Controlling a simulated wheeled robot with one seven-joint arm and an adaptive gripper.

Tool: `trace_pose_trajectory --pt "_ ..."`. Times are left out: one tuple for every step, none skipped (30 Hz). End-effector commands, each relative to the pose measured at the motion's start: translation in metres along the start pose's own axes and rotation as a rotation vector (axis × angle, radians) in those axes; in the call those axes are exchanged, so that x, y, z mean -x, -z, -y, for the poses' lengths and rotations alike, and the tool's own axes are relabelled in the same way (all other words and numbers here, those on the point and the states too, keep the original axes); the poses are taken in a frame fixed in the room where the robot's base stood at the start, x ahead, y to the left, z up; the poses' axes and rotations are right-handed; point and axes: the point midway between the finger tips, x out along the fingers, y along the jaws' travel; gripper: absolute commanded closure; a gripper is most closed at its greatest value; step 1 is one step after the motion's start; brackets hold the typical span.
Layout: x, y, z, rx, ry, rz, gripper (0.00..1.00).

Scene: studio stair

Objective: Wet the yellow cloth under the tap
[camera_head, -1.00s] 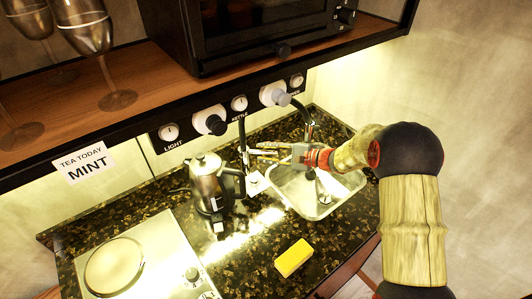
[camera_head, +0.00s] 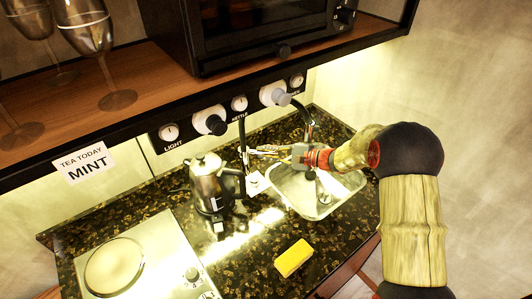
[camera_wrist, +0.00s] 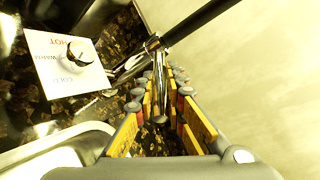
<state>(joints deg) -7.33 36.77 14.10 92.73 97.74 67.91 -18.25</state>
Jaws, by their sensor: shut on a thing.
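The yellow cloth (camera_head: 293,258) lies folded on the dark counter in front of the sink (camera_head: 310,207), apart from my gripper. My gripper (camera_head: 262,151) is at the tap behind the sink. In the wrist view my gripper (camera_wrist: 160,92) has its fingers on both sides of a thin chrome lever of the tap (camera_wrist: 159,72) and is shut on it. The tap's long dark pipe (camera_wrist: 205,20) runs to the upper right. In the head view my gripper and arm hide part of the tap. I see no running water.
A white plate with a hot-to-cold knob (camera_wrist: 78,57) is beside the tap. A steel kettle (camera_head: 210,185) stands left of the sink, and a hotplate (camera_head: 115,265) further left. A shelf with knobs (camera_head: 212,122) overhangs the counter's back. Bare counter surrounds the cloth.

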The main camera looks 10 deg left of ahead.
Motion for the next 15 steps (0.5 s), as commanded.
trace_pose_trajectory --pt "0.0001 0.0003 -0.0008 -0.001 -0.001 0.0 1.0" --pt "0.0001 0.0003 -0.0008 -0.001 -0.001 0.0 1.0" --pt "0.0 0.0002 -0.0009 -0.001 -0.001 -0.001 1.0" --pt "0.0 0.0 -0.001 -0.001 0.001 -0.002 1.0" --pt "-0.0001 -0.0002 -0.0013 -0.002 0.003 -0.005 1.0" --pt "-0.0002 -0.0007 -0.0019 -0.003 0.007 -0.01 1.0" --pt "-0.0003 -0.0014 -0.0024 -0.004 0.011 -0.015 1.0" --pt "-0.0002 -0.0022 -0.0025 -0.005 0.016 -0.022 1.0" --pt "-0.0002 -0.0027 -0.0037 -0.009 0.025 -0.035 1.0" --pt "0.0 -0.0036 -0.0051 -0.012 0.03 -0.044 1.0" --pt "0.0002 -0.0046 -0.0053 -0.015 0.039 -0.054 1.0" --pt "0.0006 -0.0056 -0.0063 -0.018 0.048 -0.069 1.0" --pt "0.0008 -0.006 -0.0075 -0.022 0.056 -0.08 1.0" --pt "0.0011 -0.0069 -0.0082 -0.024 0.063 -0.09 1.0" --pt "0.0013 -0.0078 -0.0083 -0.027 0.073 -0.103 1.0"
